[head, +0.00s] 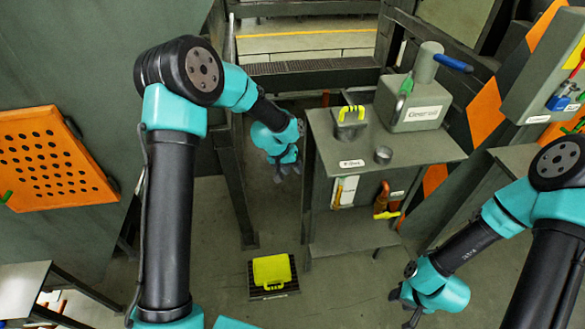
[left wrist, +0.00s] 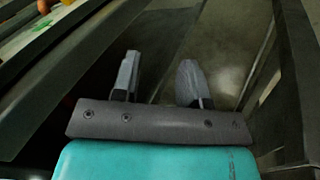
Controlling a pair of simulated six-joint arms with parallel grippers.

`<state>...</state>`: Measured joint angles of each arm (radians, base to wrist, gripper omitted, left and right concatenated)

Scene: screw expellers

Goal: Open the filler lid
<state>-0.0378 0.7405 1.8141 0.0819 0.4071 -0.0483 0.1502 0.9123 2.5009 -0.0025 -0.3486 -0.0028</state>
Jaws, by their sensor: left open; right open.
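No part in view is clearly marked as the filler lid. A grey box (head: 342,130) with a yellow handle (head: 351,114) on top stands on the grey bench. Behind it to the right is a larger grey housing (head: 413,104) with an upright cylinder, a green handle (head: 404,90) and a blue handle (head: 453,63). My left gripper (head: 284,172) is open and empty, left of the bench and apart from it. In the left wrist view its fingers (left wrist: 158,80) are spread above bare floor. My right gripper (head: 408,308) is open at the lower right, apart from the bench.
The grey bench (head: 440,157) also carries a small round cup (head: 383,154). A yellow box (head: 272,270) sits on a dark floor grate. An orange perforated panel (head: 50,160) is at left. Dark railings stand beside my left arm.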

